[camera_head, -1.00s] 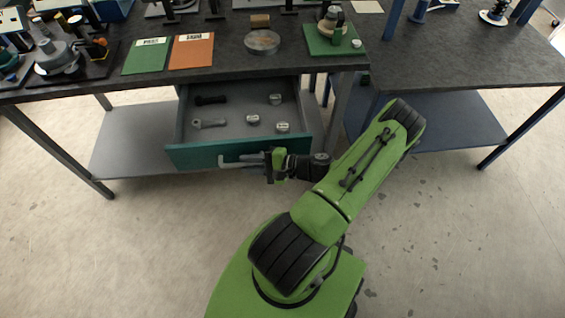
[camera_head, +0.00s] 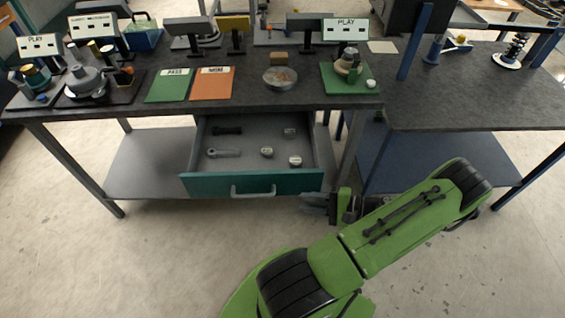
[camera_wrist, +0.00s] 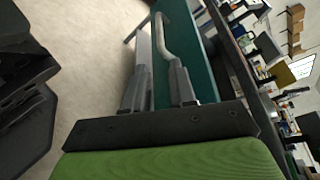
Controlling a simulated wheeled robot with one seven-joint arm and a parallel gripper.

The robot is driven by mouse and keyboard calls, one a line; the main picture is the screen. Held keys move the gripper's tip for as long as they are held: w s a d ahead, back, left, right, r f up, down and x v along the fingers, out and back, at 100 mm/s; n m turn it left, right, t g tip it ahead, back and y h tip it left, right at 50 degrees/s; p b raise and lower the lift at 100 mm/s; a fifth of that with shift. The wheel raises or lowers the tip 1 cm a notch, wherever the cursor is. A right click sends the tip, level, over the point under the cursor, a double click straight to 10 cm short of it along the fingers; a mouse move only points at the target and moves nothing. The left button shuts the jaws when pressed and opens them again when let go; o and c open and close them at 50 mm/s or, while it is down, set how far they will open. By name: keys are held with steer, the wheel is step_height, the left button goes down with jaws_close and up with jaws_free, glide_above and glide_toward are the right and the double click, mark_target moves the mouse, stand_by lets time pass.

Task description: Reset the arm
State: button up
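My gripper (camera_head: 308,204) is to the right of the drawer handle in the head view, apart from it and empty. In the wrist view, its two fingers stand apart with a gap between them (camera_wrist: 160,72). The drawer (camera_head: 226,184) has a teal front and is pulled open below the table. Its grey handle (camera_head: 253,193) is free, and it also shows beyond the fingers in the wrist view (camera_wrist: 181,34). My green arm reaches out to the right and folds back toward the drawer.
The open drawer holds a dark part (camera_head: 228,130), a grey wrench-like part (camera_head: 223,153) and several small metal pieces. The dark tabletop (camera_head: 310,100) carries a green card, an orange card, a round dish (camera_head: 280,78) and assemblies. Open floor lies left of my arm.

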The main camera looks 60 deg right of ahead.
steer(key=w+a+r+n+g+p, duration=0.1)
steer(key=w+a+r+n+g, duration=0.45)
steer(key=r, duration=0.25)
steer(key=w+a+r+n+g+p, duration=0.1)
steer(key=w+a+r+n+g, duration=0.4)
steer(key=w+r+n+g, duration=0.15)
steer(key=s+a+r+n+t+h+p, duration=0.1)
steer(key=s+a+r+n+h, duration=0.1)
steer(key=a+r, duration=0.5)
steer(key=s+a+r+n+t+h+p, duration=0.1)
steer(key=s+a+r+n+t+h, duration=0.1)
steer(key=a+r+n, duration=0.4)
step_height(320, 180, up, 3)
steer(key=s+a+h, duration=0.1)
steer(key=s, duration=0.1)
steer(key=shift+s+a+n, duration=0.2)
steer(key=shift+s+n, duration=0.1)
steer(key=shift+s, duration=0.1)
